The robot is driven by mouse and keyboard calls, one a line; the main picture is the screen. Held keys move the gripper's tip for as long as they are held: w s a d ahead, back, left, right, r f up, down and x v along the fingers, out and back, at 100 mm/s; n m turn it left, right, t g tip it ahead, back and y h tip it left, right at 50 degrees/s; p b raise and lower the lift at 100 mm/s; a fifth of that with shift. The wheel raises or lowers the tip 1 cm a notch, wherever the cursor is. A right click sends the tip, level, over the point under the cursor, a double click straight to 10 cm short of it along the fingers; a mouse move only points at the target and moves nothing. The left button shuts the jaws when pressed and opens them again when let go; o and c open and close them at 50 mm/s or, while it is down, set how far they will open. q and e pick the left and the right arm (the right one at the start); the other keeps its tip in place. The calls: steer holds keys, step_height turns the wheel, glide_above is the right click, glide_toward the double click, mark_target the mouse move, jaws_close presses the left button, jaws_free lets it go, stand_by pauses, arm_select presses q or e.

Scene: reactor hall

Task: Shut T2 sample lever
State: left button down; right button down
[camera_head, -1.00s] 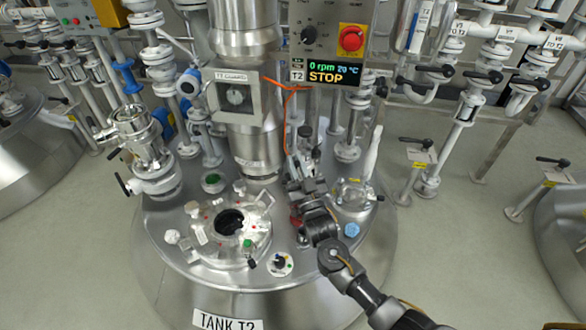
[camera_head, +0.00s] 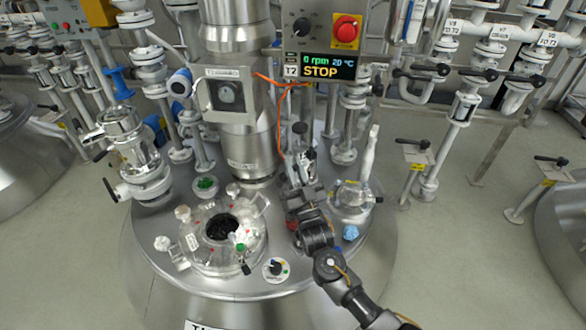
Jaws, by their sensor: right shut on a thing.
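The top of tank T2 (camera_head: 170,275) fills the middle of the head view. My right arm comes in from the bottom right, and my right gripper (camera_head: 301,160) is at the back of the tank top, below the T2 panel. It is shut on a small part beside the upright pipe, which looks like the T2 sample lever; the fingers hide most of it. A black handle end (camera_head: 300,128) shows just above the fingers. The lever's exact angle cannot be told. My left gripper is not in view.
The T2 panel (camera_head: 328,67) reads 0 rpm, 20 °C, STOP. An orange cable (camera_head: 281,115) hangs close to my right gripper. An open round port (camera_head: 222,227) is at the left, a glass-topped port (camera_head: 351,195) at the right.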

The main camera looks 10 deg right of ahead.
steer(key=c, duration=1.5)
jaws_free()
steer(key=shift+s+f, duration=0.1)
steer(key=shift+s+d+f, duration=0.1)
steer(key=shift+s+f, duration=0.15)
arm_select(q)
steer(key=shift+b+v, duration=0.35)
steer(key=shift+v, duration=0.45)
arm_select(e)
steer(key=shift+v, duration=4.95)
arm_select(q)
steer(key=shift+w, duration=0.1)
